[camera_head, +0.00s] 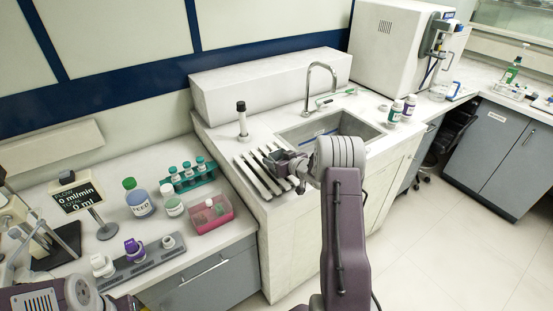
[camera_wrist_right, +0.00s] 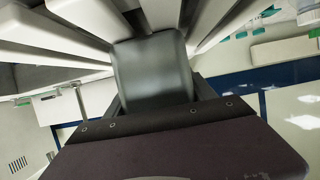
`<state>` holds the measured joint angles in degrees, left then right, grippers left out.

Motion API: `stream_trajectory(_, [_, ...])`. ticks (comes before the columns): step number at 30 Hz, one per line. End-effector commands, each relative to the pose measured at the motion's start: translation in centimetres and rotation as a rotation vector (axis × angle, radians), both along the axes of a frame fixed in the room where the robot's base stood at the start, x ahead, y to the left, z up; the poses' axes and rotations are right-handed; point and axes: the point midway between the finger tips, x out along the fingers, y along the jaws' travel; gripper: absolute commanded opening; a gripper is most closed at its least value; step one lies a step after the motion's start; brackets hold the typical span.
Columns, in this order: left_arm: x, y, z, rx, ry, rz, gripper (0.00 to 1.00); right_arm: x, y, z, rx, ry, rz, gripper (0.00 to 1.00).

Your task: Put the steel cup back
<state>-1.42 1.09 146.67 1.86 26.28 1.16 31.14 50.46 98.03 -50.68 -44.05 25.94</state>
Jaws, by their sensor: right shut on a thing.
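My right gripper (camera_head: 288,166) is over the right part of a slatted drying rack (camera_head: 252,176), beside the sink. In the right wrist view a smooth grey metal body (camera_wrist_right: 152,72), which looks like the steel cup, sits in the jaws, and the gripper is shut on it. Pale slats (camera_wrist_right: 70,35) spread out close around and beyond the cup. I cannot tell whether the cup touches them. In the head view the cup is not clear against the dark gripper. Part of my left arm shows at the bottom left corner; its gripper is out of view.
The sink (camera_head: 335,127) with a curved tap (camera_head: 320,82) lies right of the rack. A black-topped white item (camera_head: 242,118) stands behind the rack. Bottles, a green tube rack (camera_head: 188,177) and a pink tray (camera_head: 210,218) crowd the left bench. Floor at right is clear.

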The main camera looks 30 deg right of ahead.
Motion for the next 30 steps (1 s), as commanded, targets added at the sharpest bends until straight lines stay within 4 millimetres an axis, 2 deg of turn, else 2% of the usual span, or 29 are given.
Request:
stream_trajectory(5, [0.0, 0.0, -0.3, 0.0, 0.0, 0.0, 0.36, 0.0, 0.0, -0.4, 0.0, -0.001, 0.0, 0.0])
stream_trajectory(6, [0.0, 0.0, -0.3, 0.0, 0.0, 0.0, 0.36, 0.0, 0.0, -0.4, 0.0, 0.0, 0.0, 0.69])
stream_trajectory(8, [0.0, 0.0, -0.2, 0.0, 0.0, 0.0, 0.36, 0.0, 0.0, -0.3, 0.0, 0.0, 0.0, 0.85])
stream_trajectory(20, [0.0, 0.0, 0.0, 0.0, 0.0, 0.0, 0.36, -0.3, -0.1, 0.2, 0.0, 0.0, -0.001, 0.85])
stream_trajectory(23, [0.0, 0.0, -0.3, 0.0, 0.0, 0.0, 0.36, -1.8, -0.3, 0.8, 0.001, -0.002, -0.004, 0.85])
stream_trajectory(30, [0.0, 0.0, -0.8, 0.0, 0.0, 0.0, 0.36, -7.1, -0.7, 3.0, 0.0, -0.002, -0.004, 0.85])
